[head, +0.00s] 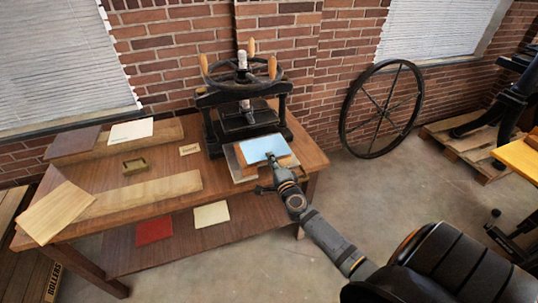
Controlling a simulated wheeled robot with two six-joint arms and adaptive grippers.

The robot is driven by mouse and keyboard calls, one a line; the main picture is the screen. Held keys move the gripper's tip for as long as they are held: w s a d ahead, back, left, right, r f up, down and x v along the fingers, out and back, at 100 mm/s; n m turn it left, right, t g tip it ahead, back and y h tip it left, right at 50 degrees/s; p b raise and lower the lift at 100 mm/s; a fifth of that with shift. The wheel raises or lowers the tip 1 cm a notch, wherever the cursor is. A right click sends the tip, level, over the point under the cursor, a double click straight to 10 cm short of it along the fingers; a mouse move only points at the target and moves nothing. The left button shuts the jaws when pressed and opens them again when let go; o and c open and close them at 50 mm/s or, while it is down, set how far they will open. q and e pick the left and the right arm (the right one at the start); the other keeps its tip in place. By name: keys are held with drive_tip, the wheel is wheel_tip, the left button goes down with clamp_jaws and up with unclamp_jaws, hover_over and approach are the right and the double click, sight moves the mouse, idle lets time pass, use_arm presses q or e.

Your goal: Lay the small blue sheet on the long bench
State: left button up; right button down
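The small blue sheet (258,147) lies on a small stack of boards at the right end of a long wooden bench (150,226), in front of a black hand press (246,105). My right gripper (272,165) reaches in from the lower right and is at the sheet's near edge, overlapping it in the picture. Whether its fingers touch or grip the sheet is too small to tell. My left gripper is not in view.
The bench also holds a cream sheet (130,131), a brown board (73,143), a small brass tray (137,163) and a pale board (55,211) overhanging the left edge. A red sheet (153,231) and a cream sheet (211,214) lie on the lower shelf. A large wheel (381,108) leans on the wall.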

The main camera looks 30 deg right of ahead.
drive_tip(key=s, duration=0.1)
drive_tip(key=r, duration=0.1)
drive_tip(key=s+p, duration=0.1)
drive_tip(key=shift+s+a+r, duration=0.15)
drive_tip(key=shift+s+a, duration=0.2)
drive_tip(key=v, duration=1.5)
drive_tip(key=shift+w, duration=0.15)
